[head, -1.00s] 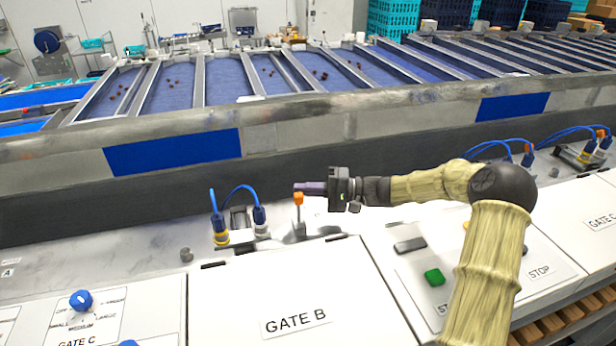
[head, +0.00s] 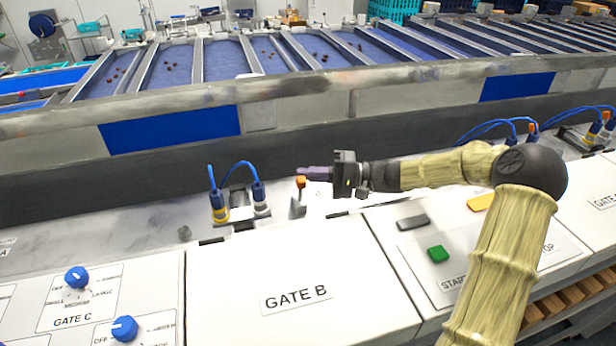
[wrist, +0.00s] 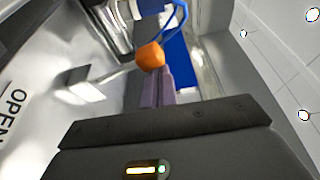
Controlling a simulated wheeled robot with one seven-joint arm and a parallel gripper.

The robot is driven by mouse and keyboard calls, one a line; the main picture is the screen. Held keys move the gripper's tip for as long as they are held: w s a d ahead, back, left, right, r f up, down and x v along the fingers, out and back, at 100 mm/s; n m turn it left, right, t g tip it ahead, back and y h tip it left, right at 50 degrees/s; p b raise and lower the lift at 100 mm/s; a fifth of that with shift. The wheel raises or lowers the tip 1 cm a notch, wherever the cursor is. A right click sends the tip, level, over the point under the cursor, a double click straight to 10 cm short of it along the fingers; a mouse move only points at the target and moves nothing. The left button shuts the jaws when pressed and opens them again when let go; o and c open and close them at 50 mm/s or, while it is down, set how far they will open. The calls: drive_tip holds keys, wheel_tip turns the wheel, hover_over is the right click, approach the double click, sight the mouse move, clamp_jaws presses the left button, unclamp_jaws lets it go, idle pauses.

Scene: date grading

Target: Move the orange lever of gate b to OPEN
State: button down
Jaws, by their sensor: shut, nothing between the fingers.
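The orange lever tip (head: 300,181) stands on a grey metal stem behind the GATE B panel (head: 240,285). My gripper (head: 303,172) is shut and empty. In the head view its purple-grey fingers lie at the lever tip, pointing left. In the wrist view the orange lever tip (wrist: 151,56) sits just past the ends of the shut fingers (wrist: 155,76). I cannot tell whether they touch it. The word OPEN (wrist: 14,112) is printed on the metal at the left of the wrist view.
Blue cables with yellow-ringed connectors (head: 220,213) stand just left of the lever. A green START button (head: 437,254) and a grey button (head: 412,222) lie on the panel below my arm. The long metal rail (head: 300,88) runs behind.

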idle(0.4)
drive_tip(key=s+d, duration=0.1)
drive_tip(key=d, duration=0.6)
drive_tip(key=shift+d+p, duration=0.25)
drive_tip(key=shift+p, duration=0.15)
drive_tip(key=shift+a, duration=0.15)
